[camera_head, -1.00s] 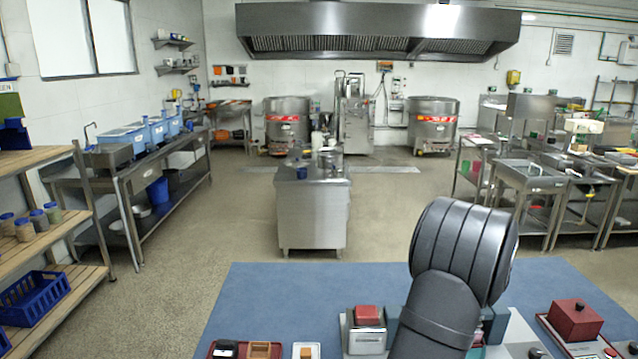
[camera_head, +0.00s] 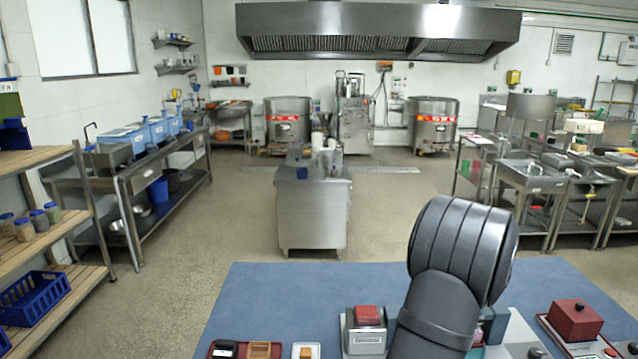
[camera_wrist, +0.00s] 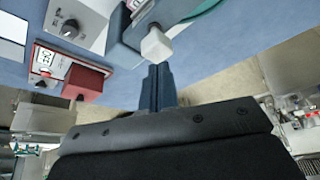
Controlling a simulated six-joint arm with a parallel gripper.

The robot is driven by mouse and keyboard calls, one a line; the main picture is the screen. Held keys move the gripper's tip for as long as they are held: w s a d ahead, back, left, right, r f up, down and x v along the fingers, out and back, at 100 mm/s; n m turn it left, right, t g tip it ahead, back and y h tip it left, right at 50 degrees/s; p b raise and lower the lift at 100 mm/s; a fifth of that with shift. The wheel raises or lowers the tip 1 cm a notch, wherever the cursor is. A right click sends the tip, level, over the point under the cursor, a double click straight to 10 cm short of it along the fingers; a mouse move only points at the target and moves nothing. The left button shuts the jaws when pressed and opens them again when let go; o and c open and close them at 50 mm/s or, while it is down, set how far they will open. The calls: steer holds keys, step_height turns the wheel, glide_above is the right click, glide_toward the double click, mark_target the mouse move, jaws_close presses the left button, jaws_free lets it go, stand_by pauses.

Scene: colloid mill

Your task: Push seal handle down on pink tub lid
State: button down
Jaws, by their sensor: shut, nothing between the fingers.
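My gripper (camera_wrist: 157,70) shows in the wrist view as two dark blue fingers, shut together with nothing between them. My black arm hides my gripper and part of the bench there.
A grey box with a red block (camera_head: 367,316) stands left of my arm on the blue worktop (camera_head: 270,290). A red box (camera_head: 575,319) is at the right. A red tray (camera_head: 213,345) with small items is at the front left. The back of the worktop is mostly clear.

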steer(key=shift+r, duration=2.7)
steer(key=shift+r, duration=1.1)
stand_by(1.9)
